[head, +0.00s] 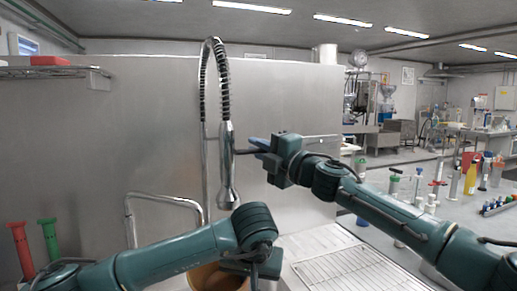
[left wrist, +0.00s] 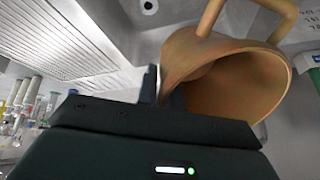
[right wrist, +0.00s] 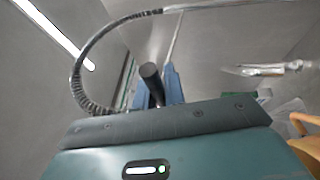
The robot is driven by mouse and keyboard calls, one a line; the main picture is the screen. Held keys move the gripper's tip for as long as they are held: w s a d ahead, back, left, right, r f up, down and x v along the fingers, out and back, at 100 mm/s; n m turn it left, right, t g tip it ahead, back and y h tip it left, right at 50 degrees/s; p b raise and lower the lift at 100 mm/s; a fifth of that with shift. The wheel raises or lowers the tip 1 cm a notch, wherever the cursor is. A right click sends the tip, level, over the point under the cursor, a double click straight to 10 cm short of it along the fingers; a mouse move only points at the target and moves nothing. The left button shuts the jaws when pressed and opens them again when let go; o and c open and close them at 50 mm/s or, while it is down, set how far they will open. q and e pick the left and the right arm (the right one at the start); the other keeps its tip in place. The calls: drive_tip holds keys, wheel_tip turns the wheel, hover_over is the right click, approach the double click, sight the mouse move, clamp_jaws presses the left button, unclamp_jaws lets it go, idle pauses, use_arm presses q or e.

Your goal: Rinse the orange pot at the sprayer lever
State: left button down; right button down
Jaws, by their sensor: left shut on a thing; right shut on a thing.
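The orange pot (head: 204,279) is at the bottom of the head view, partly hidden by my left arm, below the sprayer head (head: 228,190). In the left wrist view the pot (left wrist: 225,75) shows its open mouth and a looped handle. My left gripper (left wrist: 164,85) is shut on the pot's wall at the rim. The dark sprayer lever (head: 243,151) sticks out to the right of the sprayer. My right gripper (head: 258,147) is shut on it. In the right wrist view the lever (right wrist: 151,80) lies between the blue fingers. I cannot tell whether water flows.
A bent metal pipe (head: 165,200) stands left of the sprayer. A wire drain rack (head: 350,268) lies at the lower right. A steel panel (head: 150,120) closes off the back.

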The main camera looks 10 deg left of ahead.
drive_tip(key=shift+f+m+t, duration=0.45)
drive_tip(key=shift+m+t, duration=0.15)
drive_tip(key=shift+m, duration=0.4)
drive_tip(key=c, duration=1.5)
unclamp_jaws()
drive_tip(key=v, duration=1.2)
drive_tip(key=shift+f, duration=0.1)
